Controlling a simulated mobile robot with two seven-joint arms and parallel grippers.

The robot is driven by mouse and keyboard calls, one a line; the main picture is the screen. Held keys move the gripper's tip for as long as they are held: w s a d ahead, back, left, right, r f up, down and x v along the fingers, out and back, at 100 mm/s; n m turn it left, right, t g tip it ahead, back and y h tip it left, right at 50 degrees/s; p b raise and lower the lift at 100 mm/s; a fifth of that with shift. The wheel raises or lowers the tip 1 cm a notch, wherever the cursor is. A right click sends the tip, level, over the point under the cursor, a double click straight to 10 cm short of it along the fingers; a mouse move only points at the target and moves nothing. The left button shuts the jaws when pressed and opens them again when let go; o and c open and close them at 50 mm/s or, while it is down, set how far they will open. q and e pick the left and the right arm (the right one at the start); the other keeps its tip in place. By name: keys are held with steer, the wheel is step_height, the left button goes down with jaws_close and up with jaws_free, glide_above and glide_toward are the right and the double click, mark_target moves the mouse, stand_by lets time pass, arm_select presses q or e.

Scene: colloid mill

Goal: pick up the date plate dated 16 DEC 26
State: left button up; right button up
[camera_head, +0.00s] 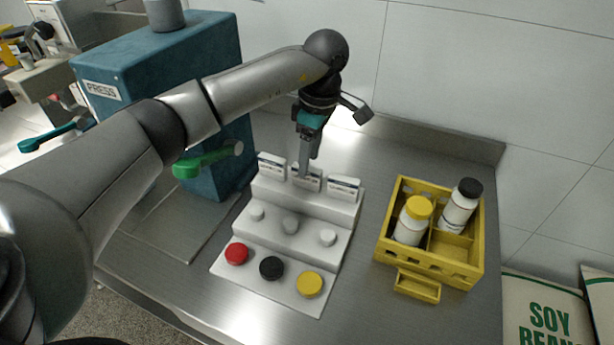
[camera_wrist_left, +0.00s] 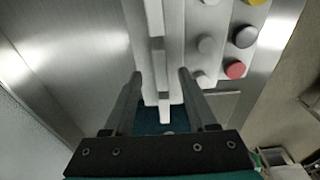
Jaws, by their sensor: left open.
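Three small white date plates stand in a row on the top step of a white stepped stand (camera_head: 336,205): a left plate (camera_head: 271,166), a middle plate (camera_head: 312,183) and a right plate (camera_head: 344,188). Their print is too small to read, so I cannot tell which is dated 16 DEC 26. My left gripper (camera_head: 304,172) points down at the middle plate and partly hides it. In the left wrist view the open fingers (camera_wrist_left: 160,74) lie on either side of the plate row, around the middle plate (camera_wrist_left: 158,60). I cannot tell whether they touch it.
Lower steps hold grey knobs and red (camera_head: 237,253), black (camera_head: 271,268) and yellow (camera_head: 309,284) caps. A blue press (camera_head: 160,70) with a green handle (camera_head: 205,161) stands left. A yellow crate (camera_head: 432,262) with two bottles stands right. Bare steel counter lies between stand and crate.

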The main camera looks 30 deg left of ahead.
arm_select(q)
steer(key=f, duration=0.3)
steer(key=shift+a+f, duration=0.2)
steer(key=shift+a, duration=0.05)
jaws_close()
stand_by(0.4)
